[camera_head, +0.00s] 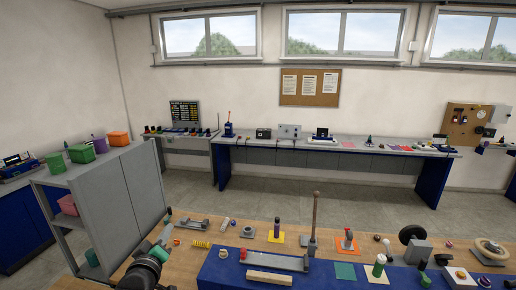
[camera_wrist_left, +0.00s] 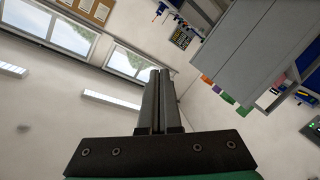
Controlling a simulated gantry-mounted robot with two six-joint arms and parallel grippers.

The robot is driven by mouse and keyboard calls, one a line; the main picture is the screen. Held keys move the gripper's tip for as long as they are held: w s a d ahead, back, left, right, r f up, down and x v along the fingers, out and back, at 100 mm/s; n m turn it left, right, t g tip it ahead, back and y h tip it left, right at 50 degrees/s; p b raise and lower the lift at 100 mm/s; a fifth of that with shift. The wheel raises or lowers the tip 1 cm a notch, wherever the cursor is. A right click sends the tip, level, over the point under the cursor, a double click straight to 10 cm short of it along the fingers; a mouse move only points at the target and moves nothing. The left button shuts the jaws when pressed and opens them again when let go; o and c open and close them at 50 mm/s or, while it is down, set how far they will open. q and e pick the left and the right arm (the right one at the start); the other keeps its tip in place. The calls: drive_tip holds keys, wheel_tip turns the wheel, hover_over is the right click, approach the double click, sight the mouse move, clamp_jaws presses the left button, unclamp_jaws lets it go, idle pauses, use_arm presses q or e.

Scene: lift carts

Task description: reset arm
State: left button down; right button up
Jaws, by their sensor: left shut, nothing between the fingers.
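My left gripper (camera_head: 168,216) is at the left end of the wooden workbench (camera_head: 190,261), beside the grey shelf cabinet. Its arm comes in from the bottom left. In the left wrist view the two dark fingers (camera_wrist_left: 160,76) lie together, shut and empty. That view looks past the fingers at the wall, windows and cabinet, with no object near the fingertips. My right gripper does not show in either view.
A grey cabinet (camera_head: 127,190) with colored bins stands left of my gripper. The workbench holds a grey bracket (camera_head: 194,223), a yellow spring (camera_head: 201,244), a blue mat (camera_head: 222,270) and an upright wooden rod (camera_head: 315,215). Open floor (camera_head: 270,194) lies behind it.

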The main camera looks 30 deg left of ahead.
use_arm(q)
drive_tip(key=w+d+r+m+t+h+p, duration=0.15)
drive_tip(key=d+r+m+t+h, duration=0.55)
drive_tip(key=d+r, duration=1.5)
drive_tip(key=s+d+r+m+t+h, duration=0.2)
drive_tip(key=s+d+r+m+t, duration=0.1)
drive_tip(key=s+r, duration=0.3)
drive_tip(key=s+d+r+m+t+h, duration=0.2)
drive_tip(key=s+d+r+m+t, duration=0.2)
drive_tip(key=r, duration=0.5)
drive_tip(key=shift+s+d+r+m+h, duration=0.4)
drive_tip(key=shift+s+d+m, duration=0.6)
drive_tip(key=shift+s+d, duration=0.2)
